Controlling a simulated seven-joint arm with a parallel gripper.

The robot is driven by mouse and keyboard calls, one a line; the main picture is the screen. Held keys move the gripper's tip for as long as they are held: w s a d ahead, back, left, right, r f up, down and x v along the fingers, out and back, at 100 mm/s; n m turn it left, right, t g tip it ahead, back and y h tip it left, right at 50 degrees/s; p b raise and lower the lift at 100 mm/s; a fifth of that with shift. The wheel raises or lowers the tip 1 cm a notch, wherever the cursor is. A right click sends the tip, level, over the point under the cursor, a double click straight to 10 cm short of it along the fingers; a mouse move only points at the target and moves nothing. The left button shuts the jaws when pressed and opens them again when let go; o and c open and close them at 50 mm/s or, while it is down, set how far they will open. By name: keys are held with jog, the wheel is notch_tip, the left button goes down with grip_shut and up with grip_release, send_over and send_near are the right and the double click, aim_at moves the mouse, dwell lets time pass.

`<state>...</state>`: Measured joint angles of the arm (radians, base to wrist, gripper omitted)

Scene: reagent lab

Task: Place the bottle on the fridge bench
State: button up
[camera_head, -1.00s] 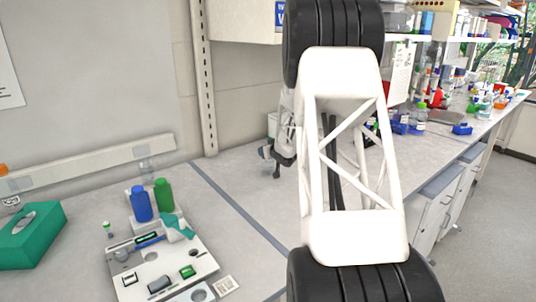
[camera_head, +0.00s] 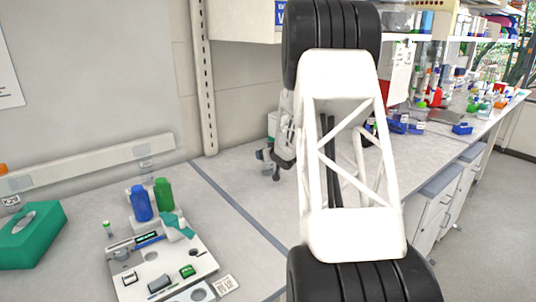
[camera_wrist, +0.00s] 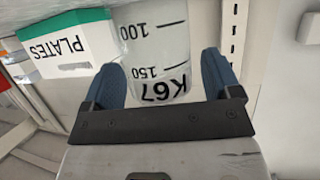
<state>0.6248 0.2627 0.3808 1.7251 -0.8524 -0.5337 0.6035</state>
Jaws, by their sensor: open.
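A pale graduated bottle (camera_wrist: 153,45) marked 100, 150 and K67 stands between the two blue fingers of my gripper (camera_wrist: 165,82) in the wrist view. The fingers are spread, one on each side of it. I cannot tell whether either finger touches it. In the camera_head view my gripper (camera_head: 268,160) is small, beyond the bench divider line and partly hidden by my arm. The bottle cannot be made out there. No surface is clearly marked as the fridge bench.
A white box (camera_wrist: 78,45) with a green lid, labelled PLATES, is beside the bottle. A blue bottle (camera_head: 140,203), a green bottle (camera_head: 164,195), a device (camera_head: 158,265) and a green tissue box (camera_head: 30,238) occupy the left bench. Crowded glassware lines the right bench.

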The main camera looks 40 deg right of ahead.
jog(key=shift+s+r, duration=0.1)
jog(key=shift+r, duration=0.05)
jog(key=v, duration=1.1)
jog(key=shift+s+r, duration=0.25)
jog(key=shift+s, duration=0.1)
jog(key=shift+a, duration=0.1)
jog(key=shift+a, duration=0.1)
dwell(0.5)
jog(key=s+a+r+g+h, duration=0.1)
jog(key=s+a+r+g, duration=0.2)
jog(key=a, duration=0.5)
jog(key=s+a+r, duration=0.4)
jog(key=s+a, duration=0.1)
jog(key=a, duration=0.3)
jog(key=s+a+r+g+h, duration=0.1)
jog(key=s+a+r+g, duration=0.2)
jog(key=a, duration=0.5)
jog(key=s+a+f+n+g+y, duration=0.1)
jog(key=s+a+g+y, duration=0.1)
jog(key=s+a, duration=0.9)
jog(key=s+a+f+n+g+y, duration=0.1)
jog(key=s+a+g+y, duration=0.1)
jog(key=s+a, duration=1)
jog(key=s, duration=0.6)
jog(key=shift+s+g+y, duration=0.3)
jog(key=shift+g, duration=0.1)
